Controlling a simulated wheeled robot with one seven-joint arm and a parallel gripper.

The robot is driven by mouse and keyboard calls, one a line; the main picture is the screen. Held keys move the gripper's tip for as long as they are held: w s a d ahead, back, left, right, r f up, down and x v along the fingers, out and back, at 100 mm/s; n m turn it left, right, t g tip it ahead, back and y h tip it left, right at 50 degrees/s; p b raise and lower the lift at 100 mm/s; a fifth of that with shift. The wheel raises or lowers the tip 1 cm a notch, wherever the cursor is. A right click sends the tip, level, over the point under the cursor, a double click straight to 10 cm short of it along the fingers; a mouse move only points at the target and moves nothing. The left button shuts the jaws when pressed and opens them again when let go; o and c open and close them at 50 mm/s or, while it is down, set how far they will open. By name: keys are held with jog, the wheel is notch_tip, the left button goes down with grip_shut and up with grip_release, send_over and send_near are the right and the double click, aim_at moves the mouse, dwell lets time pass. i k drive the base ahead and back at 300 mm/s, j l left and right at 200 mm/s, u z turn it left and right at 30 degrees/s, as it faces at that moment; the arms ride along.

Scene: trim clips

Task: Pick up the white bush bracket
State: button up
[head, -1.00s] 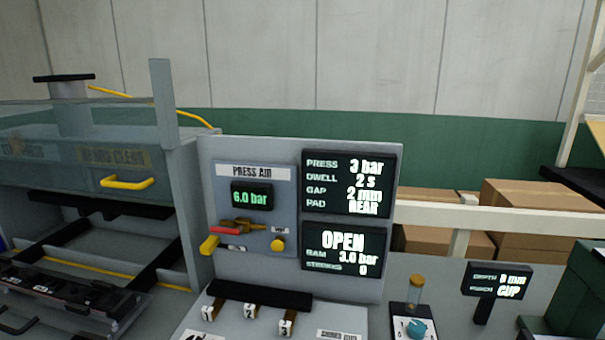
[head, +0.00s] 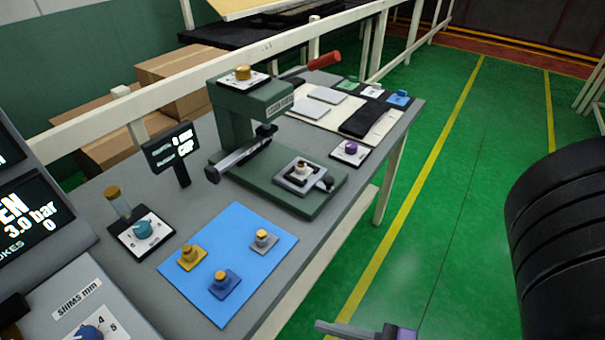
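Three small brackets with round bushes sit on a blue mat (head: 225,295): a yellow one (head: 190,257), a blue one (head: 224,283) and a pale grey-white one (head: 264,241) at the mat's right side. At the bench's far end, a white piece (head: 372,91) sits between a green piece (head: 347,84) and a blue piece (head: 398,98); their details are too small to tell. Part of what looks like my gripper (head: 368,331) shows at the bottom edge, apart from the brackets. Its fingers are mostly cut off, so its opening is unclear.
A green press (head: 235,125) with a red-handled lever stands behind the mat. A dial block (head: 142,233) and small display (head: 172,145) stand left of it. A purple-knobbed block (head: 350,152) sits right. Green floor beyond the bench is open.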

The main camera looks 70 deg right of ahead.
aim_at(300, 173)
jog(key=i+j, duration=0.1)
jog(key=j, duration=0.45)
jog(key=i+j, duration=0.1)
jog(key=j, duration=0.4)
jog(key=j+z, duration=0.1)
jog(key=z, duration=0.3)
jog(key=j+z, duration=0.1)
jog(key=z, duration=0.35)
jog(key=j+z, duration=0.1)
jog(key=z, duration=0.7)
